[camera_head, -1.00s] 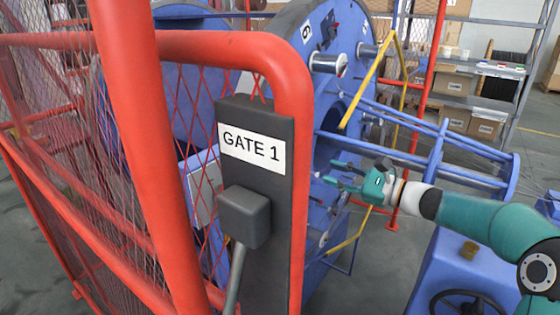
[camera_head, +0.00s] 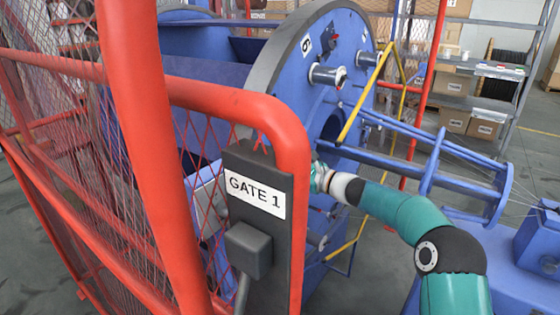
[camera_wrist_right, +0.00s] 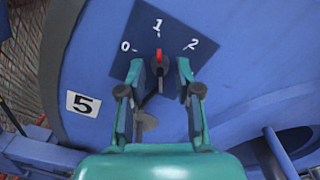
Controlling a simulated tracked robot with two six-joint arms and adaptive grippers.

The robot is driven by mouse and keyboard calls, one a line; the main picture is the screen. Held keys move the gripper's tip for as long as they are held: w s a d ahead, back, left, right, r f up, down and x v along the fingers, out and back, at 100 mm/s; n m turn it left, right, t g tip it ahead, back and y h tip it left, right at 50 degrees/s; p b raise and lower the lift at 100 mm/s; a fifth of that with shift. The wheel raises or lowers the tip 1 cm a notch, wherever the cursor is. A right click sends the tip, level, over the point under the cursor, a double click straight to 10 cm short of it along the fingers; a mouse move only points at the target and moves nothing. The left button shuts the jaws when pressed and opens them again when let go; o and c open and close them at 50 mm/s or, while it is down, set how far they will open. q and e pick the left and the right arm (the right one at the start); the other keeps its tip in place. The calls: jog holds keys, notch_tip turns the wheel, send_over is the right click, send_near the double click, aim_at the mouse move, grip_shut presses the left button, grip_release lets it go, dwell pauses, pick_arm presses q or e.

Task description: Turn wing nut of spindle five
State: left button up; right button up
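In the right wrist view, the wing nut (camera_wrist_right: 159,61) of spindle five has a red tip pointing up toward the 1 on a dark blue plate (camera_wrist_right: 146,28) marked 0, 1 and 2. A white label reading 5 (camera_wrist_right: 83,103) is on the blue disc to its left. My right gripper (camera_wrist_right: 160,75) is open, with its fingertips spread on either side of the wing nut; contact cannot be told. In the head view, my right gripper (camera_head: 319,178) is at the blue disc's face, partly hidden by the red gate post. My left gripper is not in view.
The red gate frame (camera_head: 290,125) with its GATE 1 box (camera_head: 256,194) stands close in front of the disc (camera_head: 318,50). Yellow bars (camera_head: 362,98) and blue tubes (camera_head: 420,150) lie near my right arm. Shelves (camera_head: 478,78) with boxes stand behind.

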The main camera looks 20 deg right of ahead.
jog(key=shift+w+a, duration=0.2)
grip_shut()
dwell(0.3)
